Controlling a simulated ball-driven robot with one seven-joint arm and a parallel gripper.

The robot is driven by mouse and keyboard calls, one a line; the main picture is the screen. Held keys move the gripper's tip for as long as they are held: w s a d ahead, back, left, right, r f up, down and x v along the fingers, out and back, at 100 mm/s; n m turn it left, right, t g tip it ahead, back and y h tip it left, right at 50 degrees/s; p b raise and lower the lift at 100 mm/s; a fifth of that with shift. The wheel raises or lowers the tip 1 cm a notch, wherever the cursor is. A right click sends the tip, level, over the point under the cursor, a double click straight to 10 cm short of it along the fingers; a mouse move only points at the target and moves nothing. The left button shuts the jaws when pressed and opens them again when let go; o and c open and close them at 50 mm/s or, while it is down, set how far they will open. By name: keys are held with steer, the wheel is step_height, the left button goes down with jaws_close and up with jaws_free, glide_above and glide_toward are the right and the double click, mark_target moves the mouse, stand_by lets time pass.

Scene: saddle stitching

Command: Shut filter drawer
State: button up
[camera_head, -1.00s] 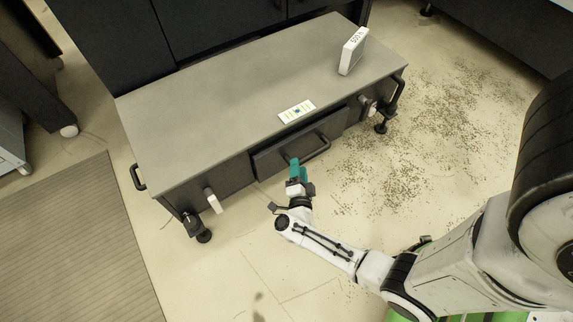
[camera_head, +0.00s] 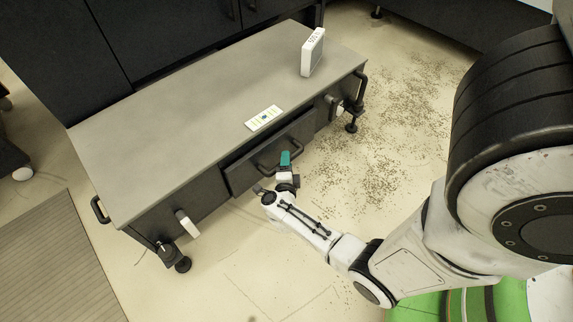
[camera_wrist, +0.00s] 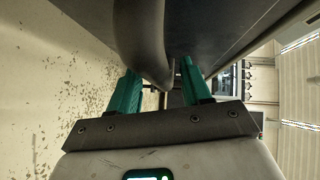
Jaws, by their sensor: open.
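The filter drawer (camera_head: 243,172) is a dark front in the middle of a low grey-topped bench (camera_head: 160,135). It stands out a little from the bench, with a dark gap above it. A black bar handle (camera_head: 268,166) crosses its front. My gripper (camera_head: 285,158), with teal fingers, is at the handle. In the wrist view the handle (camera_wrist: 142,35) runs between the two open fingers of my gripper (camera_wrist: 160,85), and the drawer front (camera_wrist: 205,30) fills the upper right. I cannot tell whether a finger touches the handle.
Black side handles (camera_head: 100,210) and feet (camera_head: 182,264) stick out at the ends. Brown granules (camera_head: 375,165) litter the floor at right. A grey mat (camera_head: 50,265) lies at lower left.

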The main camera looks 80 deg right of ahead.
steer(key=shift+w+d, duration=0.1)
steer(key=shift+d, duration=0.35)
jaws_close()
stand_by(0.4)
